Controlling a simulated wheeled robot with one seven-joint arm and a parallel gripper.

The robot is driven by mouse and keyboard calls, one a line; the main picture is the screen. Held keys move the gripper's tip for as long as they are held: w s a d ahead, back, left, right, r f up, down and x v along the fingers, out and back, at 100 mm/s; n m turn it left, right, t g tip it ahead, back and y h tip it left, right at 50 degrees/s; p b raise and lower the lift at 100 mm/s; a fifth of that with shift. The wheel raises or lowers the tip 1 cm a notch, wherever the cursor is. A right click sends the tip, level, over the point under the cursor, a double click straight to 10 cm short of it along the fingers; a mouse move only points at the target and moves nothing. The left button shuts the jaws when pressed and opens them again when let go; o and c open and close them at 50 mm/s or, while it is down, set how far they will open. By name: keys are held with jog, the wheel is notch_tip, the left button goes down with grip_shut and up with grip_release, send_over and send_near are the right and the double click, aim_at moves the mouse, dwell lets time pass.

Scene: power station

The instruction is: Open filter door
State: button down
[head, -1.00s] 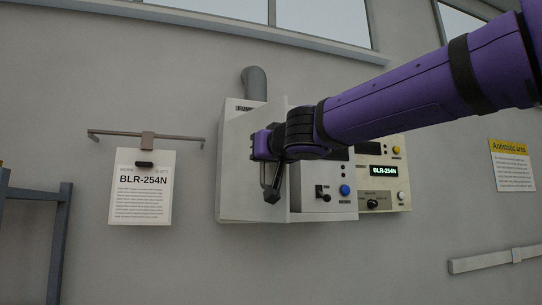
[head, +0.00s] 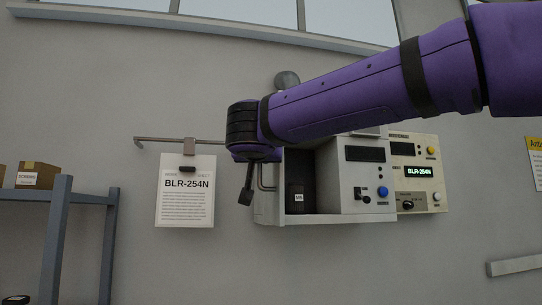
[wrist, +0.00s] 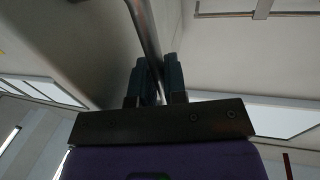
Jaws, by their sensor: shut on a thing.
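The filter door (head: 267,208) stands swung open to the left on the wall unit (head: 352,205), seen nearly edge-on. Its handle, a bent metal bar (head: 262,178), shows beside my gripper (head: 247,188). In the wrist view the handle bar (wrist: 147,38) runs between the two fingers of my gripper (wrist: 157,78), which are shut on it. The open compartment shows a dark block with a small white label (head: 298,197). My purple arm hides the top of the door and of the unit.
A control panel (head: 420,175) reading BLR-254N adjoins the unit on the right. A sheet (head: 187,192) marked BLR-254N hangs from a wall rail (head: 165,142) left of the gripper. A blue-grey shelf (head: 52,230) with boxes (head: 38,175) stands at the far left.

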jog(key=shift+a+f, duration=0.1)
jog(key=shift+a, duration=0.3)
jog(key=c, duration=1.5)
grip_release()
jog(key=shift+a, duration=0.1)
jog(key=s, duration=0.7)
jog(key=s+a, duration=0.1)
jog(key=s, duration=0.2)
jog(key=shift+s, duration=0.35)
